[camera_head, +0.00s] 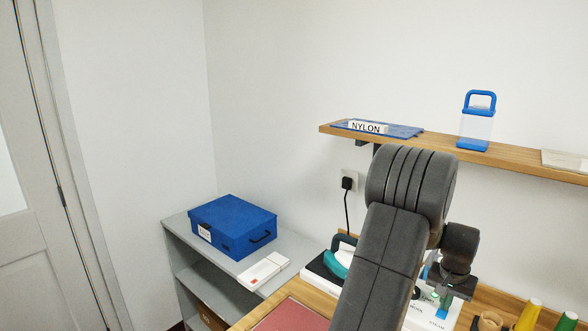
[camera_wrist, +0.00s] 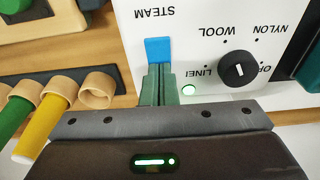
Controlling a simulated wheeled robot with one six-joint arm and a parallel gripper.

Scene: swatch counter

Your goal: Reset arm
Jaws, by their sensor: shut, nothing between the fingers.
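My gripper (camera_wrist: 160,72) is shut and empty, its two green fingers side by side. The fingertips are right at a blue tab (camera_wrist: 158,49) on a white control panel (camera_wrist: 200,22); I cannot tell whether they touch it. The panel reads upside down in the wrist view, with STEAM, WOOL, NYLON and a partly hidden word. In the head view my arm is bent down over the counter, hiding part of the panel.
Green and yellow cones (camera_head: 529,314) stand at the counter's right. A blue box (camera_head: 233,222) sits on a grey shelf unit at left. A teal-and-white iron (camera_head: 338,262) is left of my arm.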

